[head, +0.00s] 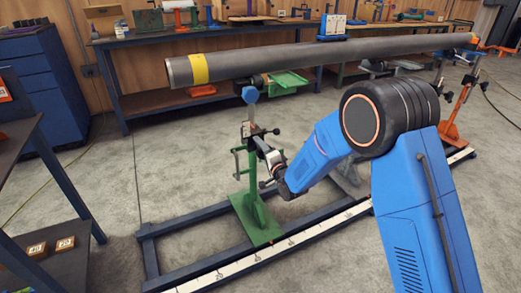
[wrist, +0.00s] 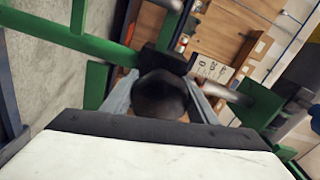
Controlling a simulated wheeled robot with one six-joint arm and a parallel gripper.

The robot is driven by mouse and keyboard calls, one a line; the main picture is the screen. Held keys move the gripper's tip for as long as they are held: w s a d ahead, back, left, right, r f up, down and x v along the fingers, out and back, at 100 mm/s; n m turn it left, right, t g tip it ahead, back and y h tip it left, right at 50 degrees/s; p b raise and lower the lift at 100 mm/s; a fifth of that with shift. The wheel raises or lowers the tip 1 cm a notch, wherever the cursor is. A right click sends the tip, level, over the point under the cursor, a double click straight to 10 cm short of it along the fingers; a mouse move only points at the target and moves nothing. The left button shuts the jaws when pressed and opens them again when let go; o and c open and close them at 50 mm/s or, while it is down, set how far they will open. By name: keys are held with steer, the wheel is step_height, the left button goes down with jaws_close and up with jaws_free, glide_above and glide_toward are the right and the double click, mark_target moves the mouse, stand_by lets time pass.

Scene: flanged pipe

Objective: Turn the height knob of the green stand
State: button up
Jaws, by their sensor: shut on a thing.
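The green stand (head: 257,212) stands upright on the blue floor frame, left of my arm in the head view. Its post carries a blue head (head: 250,95) under the left end of the pipe; I cannot tell whether they touch. My gripper (head: 259,143) is at the dark collar on the stand's upper post. In the wrist view, a round black knob (wrist: 160,97) sits between the two grey fingers of my gripper (wrist: 160,88), which are shut on it. In the head view the knob is mostly hidden by the gripper.
A long grey pipe (head: 300,58) with a yellow band runs above my arm. An orange stand (head: 455,115) is at the right. The blue floor frame (head: 195,216) has a white scale (head: 310,236). A dark bench (head: 35,160) stands at the left; workbenches line the back wall.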

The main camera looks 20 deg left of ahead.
steer(key=shift+m, duration=1.3)
steer(key=shift+m, duration=0.3)
steer(key=o, duration=1)
steer(key=shift+o, duration=0.2)
steer(key=v, duration=1.7)
steer(key=shift+s, duration=0.2)
steer(key=shift+d, duration=0.15)
